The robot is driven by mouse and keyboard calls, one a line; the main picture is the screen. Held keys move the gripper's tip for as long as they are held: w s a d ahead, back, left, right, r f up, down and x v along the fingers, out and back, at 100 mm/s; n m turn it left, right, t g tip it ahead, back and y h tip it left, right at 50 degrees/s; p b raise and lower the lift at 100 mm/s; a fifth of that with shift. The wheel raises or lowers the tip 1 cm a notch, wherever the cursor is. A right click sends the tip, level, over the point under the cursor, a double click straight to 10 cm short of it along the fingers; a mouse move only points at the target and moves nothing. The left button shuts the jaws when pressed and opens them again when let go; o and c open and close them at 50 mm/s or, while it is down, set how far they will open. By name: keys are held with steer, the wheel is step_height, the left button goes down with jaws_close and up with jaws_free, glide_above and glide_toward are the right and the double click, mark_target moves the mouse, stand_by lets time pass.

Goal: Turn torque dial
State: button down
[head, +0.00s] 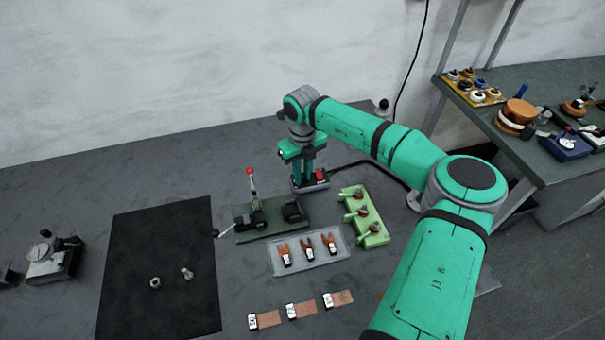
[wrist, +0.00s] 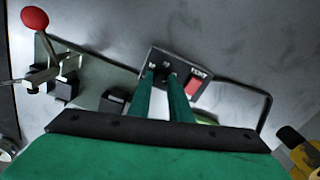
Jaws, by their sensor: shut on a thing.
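The torque dial is on a small dark control box (head: 311,183) with a red button at the back of the bench, by the wall side. In the wrist view the box (wrist: 155,58) shows white markings and a red switch (wrist: 194,88) labelled "TEST". My gripper (head: 309,178) points down onto the box, left of the red button. In the wrist view its two green fingers (wrist: 168,78) are shut on the dial, which they mostly hide. The dial's setting cannot be read.
A clamp fixture with a red-knobbed lever (head: 250,171) stands left of the box. A clear tray (head: 275,268) with orange-handled parts and a green block (head: 377,239) with several fittings lie in front. A black mat (head: 130,260) is at left. A dark cable (head: 352,164) runs from the box.

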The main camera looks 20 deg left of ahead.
stand_by(0.4)
steer(key=c, duration=1.6)
jaws_free()
steer(key=shift+r, duration=0.1)
step_height(320, 180, up, 11)
steer(key=shift+f, duration=0.2)
